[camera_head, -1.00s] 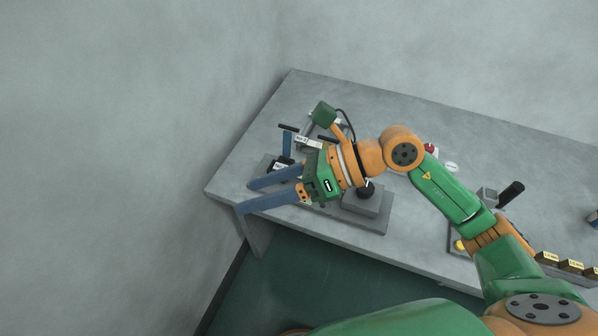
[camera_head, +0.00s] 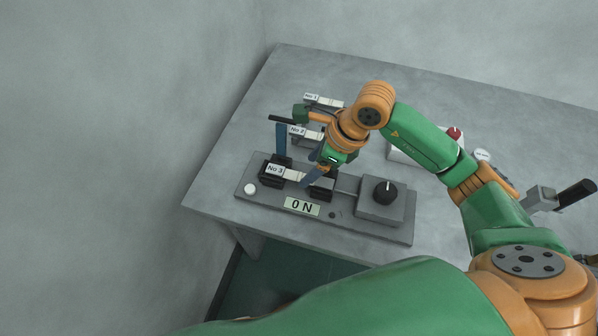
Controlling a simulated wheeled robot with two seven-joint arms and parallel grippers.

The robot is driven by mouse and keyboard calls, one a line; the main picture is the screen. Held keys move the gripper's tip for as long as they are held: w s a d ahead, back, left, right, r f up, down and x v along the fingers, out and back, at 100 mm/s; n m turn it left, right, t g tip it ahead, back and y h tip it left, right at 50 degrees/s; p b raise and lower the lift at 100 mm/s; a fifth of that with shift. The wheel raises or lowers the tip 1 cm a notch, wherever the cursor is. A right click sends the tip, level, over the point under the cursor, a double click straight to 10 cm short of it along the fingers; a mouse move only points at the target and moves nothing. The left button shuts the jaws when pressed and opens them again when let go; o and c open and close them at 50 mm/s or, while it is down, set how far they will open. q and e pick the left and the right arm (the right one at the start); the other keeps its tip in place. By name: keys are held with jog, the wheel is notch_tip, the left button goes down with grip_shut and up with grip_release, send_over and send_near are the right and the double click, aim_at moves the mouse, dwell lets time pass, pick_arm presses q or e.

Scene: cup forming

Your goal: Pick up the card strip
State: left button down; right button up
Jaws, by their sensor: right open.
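A pale card strip (camera_head: 293,175) shows at the No 3 station, between two black blocks on a grey base plate (camera_head: 238,190). Its label reads "No 3", and its right part is partly hidden by a blue finger. My right gripper (camera_head: 293,168) comes down over this station with its long blue fingers apart. One finger is behind the strip and the other is near its right part. I cannot tell whether either finger touches it. My left gripper is not in view.
Stations labelled No 1 (camera_head: 311,97) and No 2 (camera_head: 298,130) stand farther back. A white box with a red knob (camera_head: 454,134) is at the right.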

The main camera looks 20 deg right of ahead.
aim_at(300, 176)
jog(key=x, duration=0.3)
jog(key=shift+w+a+f, duration=0.1)
jog(key=shift+a, duration=0.1)
grip_shut()
